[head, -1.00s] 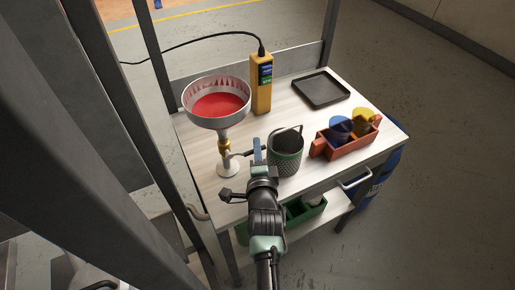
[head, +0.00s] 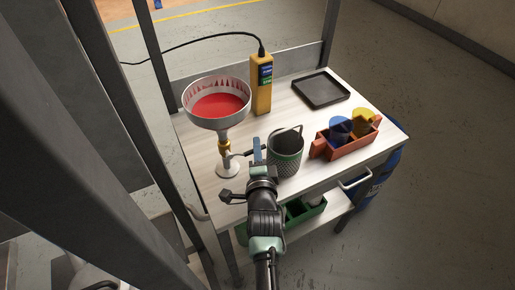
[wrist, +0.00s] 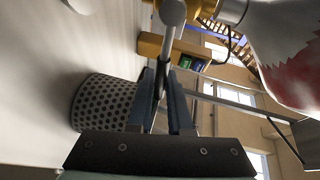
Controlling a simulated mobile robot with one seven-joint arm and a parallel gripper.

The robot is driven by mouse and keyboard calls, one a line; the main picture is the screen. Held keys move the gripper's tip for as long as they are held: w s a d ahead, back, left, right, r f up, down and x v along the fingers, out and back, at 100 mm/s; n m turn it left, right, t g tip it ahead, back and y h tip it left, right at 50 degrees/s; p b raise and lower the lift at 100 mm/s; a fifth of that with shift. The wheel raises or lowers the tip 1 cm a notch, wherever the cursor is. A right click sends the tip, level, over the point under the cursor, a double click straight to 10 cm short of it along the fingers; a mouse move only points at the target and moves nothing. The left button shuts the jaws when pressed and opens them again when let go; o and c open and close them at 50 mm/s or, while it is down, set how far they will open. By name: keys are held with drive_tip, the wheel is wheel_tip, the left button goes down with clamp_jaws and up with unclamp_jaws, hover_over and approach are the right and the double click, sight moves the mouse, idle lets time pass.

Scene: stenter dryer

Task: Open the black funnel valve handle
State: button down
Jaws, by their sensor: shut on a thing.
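A metal funnel (head: 217,88) with red contents stands on a pale stand at the left of the table. A brass valve (head: 224,146) sits under its bowl. The valve handle, a thin lever (head: 240,153), points right from the valve toward my gripper (head: 258,148). In the wrist view the handle shows as a grey rounded end (wrist: 172,12) with a dark bar running down between the blue-grey fingers of my gripper (wrist: 161,78). The fingers are shut on this bar. The held part of the handle is partly hidden by the fingers.
A perforated dark cup (head: 286,156) stands close right of my gripper; it also shows in the wrist view (wrist: 103,103). A yellow handheld device (head: 261,85) with a cable, a black tray (head: 321,90) and an orange-red bin (head: 346,143) stand farther back and right. Steel posts flank the table.

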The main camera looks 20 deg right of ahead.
sight(250, 151)
drive_tip(key=shift+a+r+n+t+h, duration=0.25)
drive_tip(key=shift+r+n+t+h, duration=0.2)
drive_tip(key=shift+r+n, duration=0.6)
drive_tip(key=n, duration=0.1)
drive_tip(key=n+t+b, duration=0.1)
drive_tip(key=shift+s+a+r+n, duration=0.1)
drive_tip(key=shift+a+r+n, duration=0.15)
drive_tip(key=shift+r+n, duration=0.15)
drive_tip(key=n+t+b, duration=0.1)
drive_tip(key=a+r+n+b, duration=0.1)
drive_tip(key=n+b, duration=0.1)
drive_tip(key=shift+s+a+r+t+b, duration=0.1)
drive_tip(key=shift+s+r+t+b, duration=0.05)
drive_tip(key=shift+r+t+b, duration=0.15)
drive_tip(key=shift+s+a+r+n+t+y+b, duration=0.1)
drive_tip(key=shift+a+r+n+t+y+b, duration=0.35)
drive_tip(key=shift+n, duration=0.55)
drive_tip(key=shift+s+a+r+n+t+y+b, duration=0.1)
drive_tip(key=shift+a+r+n+t+b, duration=0.25)
drive_tip(key=shift+n+b, duration=0.45)
drive_tip(key=shift+a+n, duration=0.15)
drive_tip(key=shift+n, duration=0.1)
drive_tip(key=c, duration=0.8)
unclamp_jaws()
drive_tip(key=shift+c, duration=0.2)
drive_tip(key=shift+w+r, duration=0.1)
drive_tip(key=shift+r, duration=0.05)
